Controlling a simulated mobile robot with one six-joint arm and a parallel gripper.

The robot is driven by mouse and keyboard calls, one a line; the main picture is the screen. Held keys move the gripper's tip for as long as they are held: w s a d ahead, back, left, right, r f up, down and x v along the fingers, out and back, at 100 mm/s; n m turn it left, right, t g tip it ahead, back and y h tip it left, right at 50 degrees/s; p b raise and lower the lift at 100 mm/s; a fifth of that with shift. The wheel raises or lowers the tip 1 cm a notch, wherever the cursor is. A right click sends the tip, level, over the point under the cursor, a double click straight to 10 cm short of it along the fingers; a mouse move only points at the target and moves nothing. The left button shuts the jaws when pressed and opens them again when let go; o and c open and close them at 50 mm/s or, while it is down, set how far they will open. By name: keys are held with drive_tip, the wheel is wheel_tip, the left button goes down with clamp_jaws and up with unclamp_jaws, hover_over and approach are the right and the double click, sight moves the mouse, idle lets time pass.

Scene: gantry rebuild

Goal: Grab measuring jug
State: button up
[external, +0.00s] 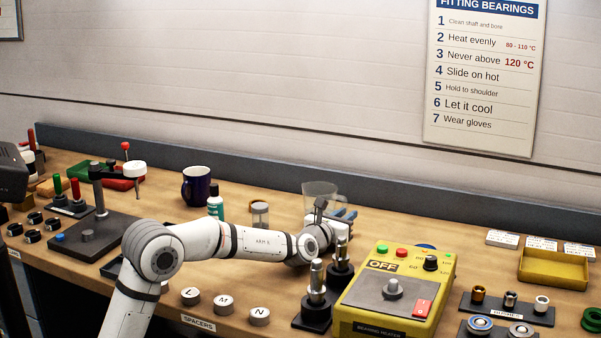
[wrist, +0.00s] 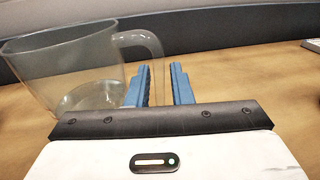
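The clear measuring jug (external: 320,188) stands upright on the bench, partly hidden behind my wrist in the external view. In the wrist view the jug (wrist: 70,70) is at the left, its handle (wrist: 157,75) towards the right. My gripper (external: 340,216) is beside the jug at its handle. In the wrist view the two blue fingers of my gripper (wrist: 162,86) are apart, and the upright part of the handle shows between them. A gap shows between the handle and the right finger. The lower end of the handle is hidden by the gripper body.
A yellow bearing heater (external: 395,290) and dark stands with metal posts (external: 317,285) are right of my forearm. A dark mug (external: 197,187), a teal bottle (external: 215,203) and a small glass jar (external: 260,215) are to the left. The back ledge (external: 400,205) runs behind.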

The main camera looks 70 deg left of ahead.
drive_tip(key=shift+c, duration=0.3)
clamp_jaws()
drive_tip(key=shift+r, duration=0.1)
idle(0.4)
